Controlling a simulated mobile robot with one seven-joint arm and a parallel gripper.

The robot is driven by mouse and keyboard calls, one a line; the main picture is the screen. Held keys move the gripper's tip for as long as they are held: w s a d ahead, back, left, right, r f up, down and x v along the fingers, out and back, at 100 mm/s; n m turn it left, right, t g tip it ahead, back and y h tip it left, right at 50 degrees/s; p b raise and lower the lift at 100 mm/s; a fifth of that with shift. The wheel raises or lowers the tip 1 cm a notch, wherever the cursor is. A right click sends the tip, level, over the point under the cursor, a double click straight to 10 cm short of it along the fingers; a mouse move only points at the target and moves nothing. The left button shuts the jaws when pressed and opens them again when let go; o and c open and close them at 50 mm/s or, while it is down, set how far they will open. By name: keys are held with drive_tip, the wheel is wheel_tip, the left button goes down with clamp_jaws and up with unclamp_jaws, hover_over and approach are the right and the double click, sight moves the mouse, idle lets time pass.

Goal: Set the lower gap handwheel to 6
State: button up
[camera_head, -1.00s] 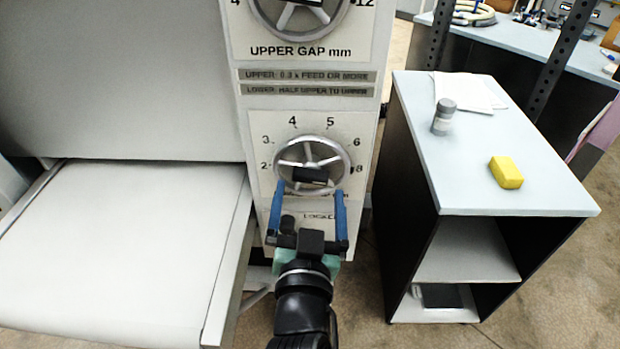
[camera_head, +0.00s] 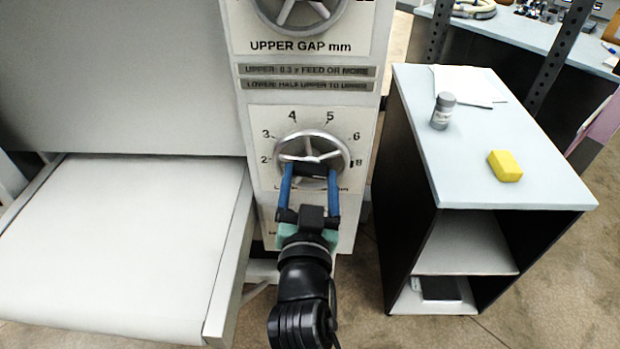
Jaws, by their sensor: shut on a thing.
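The lower gap handwheel (camera_head: 322,136) is a silver spoked wheel on the white machine panel. Numbers 2, 3, 4, 5, 6 and 8 run around it. A dark mark (camera_head: 351,163) sits at its right rim beside the 8. A black block covers the wheel's lower middle. My gripper (camera_head: 310,172) reaches up from below with its two blue fingers at the wheel, one on each side of the black block, and is shut on the handwheel. The exact contact and the label under the wheel are partly hidden by the fingers.
The upper gap handwheel (camera_head: 301,12) is above, cut off by the frame. A white sheeter table (camera_head: 120,250) lies at the left. At the right, a cabinet (camera_head: 420,85) carries a grey jar (camera_head: 443,111), paper and a yellow block (camera_head: 505,166). Floor shows between machine and cabinet.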

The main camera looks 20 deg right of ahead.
drive_tip(key=shift+c, duration=0.6)
drive_tip(key=n+p, duration=0.1)
drive_tip(key=n, duration=0.3)
drive_tip(key=shift+a, duration=0.1)
drive_tip(key=shift+n+p, duration=0.35)
drive_tip(key=shift+n, duration=1.55)
drive_tip(key=o, duration=1.3)
